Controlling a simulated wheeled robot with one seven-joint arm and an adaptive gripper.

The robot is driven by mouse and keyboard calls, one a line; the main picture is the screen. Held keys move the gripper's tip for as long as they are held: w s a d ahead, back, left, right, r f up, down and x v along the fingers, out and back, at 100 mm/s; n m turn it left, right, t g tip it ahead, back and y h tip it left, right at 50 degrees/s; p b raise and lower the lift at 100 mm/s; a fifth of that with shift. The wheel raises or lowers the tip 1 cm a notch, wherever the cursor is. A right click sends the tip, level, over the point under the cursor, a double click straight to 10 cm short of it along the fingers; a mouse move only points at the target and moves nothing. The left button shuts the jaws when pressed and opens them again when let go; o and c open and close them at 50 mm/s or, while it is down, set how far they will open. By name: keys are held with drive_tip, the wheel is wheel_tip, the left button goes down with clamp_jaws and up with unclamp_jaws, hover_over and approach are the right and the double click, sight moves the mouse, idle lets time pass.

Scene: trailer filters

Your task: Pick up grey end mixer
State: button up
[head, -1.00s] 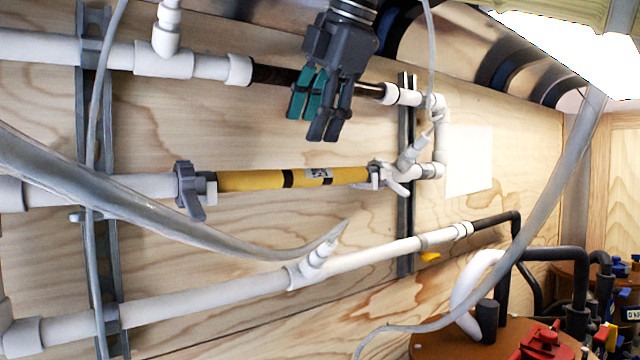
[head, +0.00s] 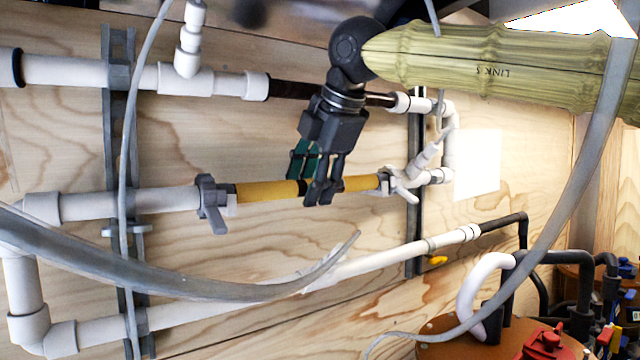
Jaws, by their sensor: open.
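A yellow tube (head: 262,190) with dark bands sits in the middle pipe line, between a grey clamp-like fitting (head: 211,203) on its left and a white winged fitting (head: 398,185) on its right. No part is clearly marked as the grey end mixer; I cannot tell which piece it is. My gripper (head: 309,183) is open, its teal and dark fingers pointing down. Its fingertips overlap the yellow tube's middle in the head view and hide part of it. I cannot tell whether they touch it or are in front of it.
A dark brown tube (head: 290,89) runs in the upper white pipe line, behind my gripper. A lower white pipe (head: 390,256) slants below. Grey hoses (head: 130,262) cross in front. A brown-topped drum (head: 450,342) stands at the lower right. The wall is plywood.

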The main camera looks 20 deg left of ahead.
sight(299, 184)
drive_tip(key=s, duration=0.2)
drive_tip(key=s+r, duration=0.1)
drive_tip(key=shift+s+a, duration=0.2)
drive_tip(key=shift+s, duration=0.15)
drive_tip(key=shift+f, duration=0.1)
drive_tip(key=shift+c, duration=1.3)
drive_tip(key=w, duration=0.1)
drive_tip(key=w+f, duration=0.1)
drive_tip(key=shift+w, duration=0.35)
drive_tip(key=c, duration=0.7)
clamp_jaws()
drive_tip(key=shift+s+a+r, duration=0.1)
drive_tip(key=shift+s+r, duration=0.05)
drive_tip(key=shift+s, duration=0.3)
drive_tip(key=shift+w, duration=0.15)
drive_tip(key=shift+r, duration=0.1)
